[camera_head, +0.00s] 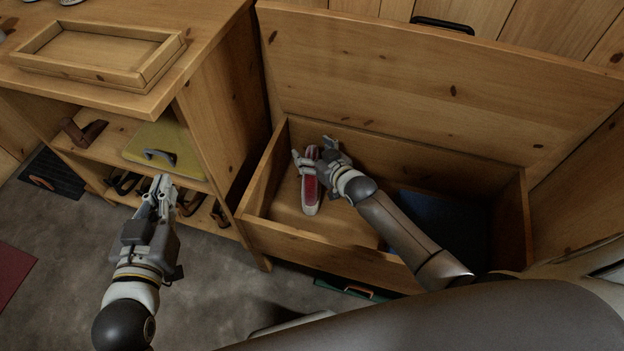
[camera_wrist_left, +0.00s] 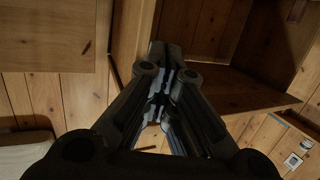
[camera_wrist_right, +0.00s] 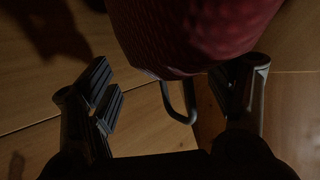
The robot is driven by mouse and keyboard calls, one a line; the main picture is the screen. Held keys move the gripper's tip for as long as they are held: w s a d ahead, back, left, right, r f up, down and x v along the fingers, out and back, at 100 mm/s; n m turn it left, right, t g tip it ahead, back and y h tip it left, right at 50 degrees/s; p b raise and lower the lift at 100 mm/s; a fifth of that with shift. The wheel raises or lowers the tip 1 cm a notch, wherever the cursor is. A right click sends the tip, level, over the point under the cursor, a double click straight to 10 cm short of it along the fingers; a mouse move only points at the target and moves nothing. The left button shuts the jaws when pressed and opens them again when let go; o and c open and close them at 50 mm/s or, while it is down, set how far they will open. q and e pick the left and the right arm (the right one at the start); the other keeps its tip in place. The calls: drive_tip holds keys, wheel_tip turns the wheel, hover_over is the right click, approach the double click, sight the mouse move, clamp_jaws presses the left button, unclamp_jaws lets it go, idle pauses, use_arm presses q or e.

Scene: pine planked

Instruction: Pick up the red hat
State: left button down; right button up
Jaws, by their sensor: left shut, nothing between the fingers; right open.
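A red, textured thing, which looks like the red hat (camera_head: 310,190), is inside the open wooden chest, toward its left end. It has pale edges in the head view. In the right wrist view the red hat (camera_wrist_right: 190,30) fills the top middle, close to the fingers. My right gripper (camera_head: 316,150) reaches into the chest right by the hat. Its fingers are spread apart, also in the right wrist view (camera_wrist_right: 175,95), and I cannot tell whether they touch the hat. My left gripper (camera_head: 162,182) is shut and empty, in front of the shelf unit; its closed fingers show in the left wrist view (camera_wrist_left: 165,75).
The chest (camera_head: 320,250) has its lid (camera_head: 440,80) raised behind it. A dark blue thing (camera_head: 450,220) lies at its right. A shelf unit at left bears a wooden tray (camera_head: 55,65) on top and a yellow-green item (camera_head: 165,150) below. Grey floor (camera_head: 215,290) is open in front.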

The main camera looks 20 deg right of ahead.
use_arm(q)
drive_tip(key=shift+w+d+r+t, duration=0.15)
drive_tip(key=shift+r+t, duration=0.25)
drive_tip(key=shift+r, duration=0.25)
drive_tip(key=shift+w+d+r+t, duration=0.1)
drive_tip(key=shift+r+t, duration=0.3)
drive_tip(key=shift+r, duration=0.2)
use_arm(e)
drive_tip(key=shift+w+a+f, duration=0.1)
drive_tip(key=shift+w, duration=0.15)
clamp_jaws()
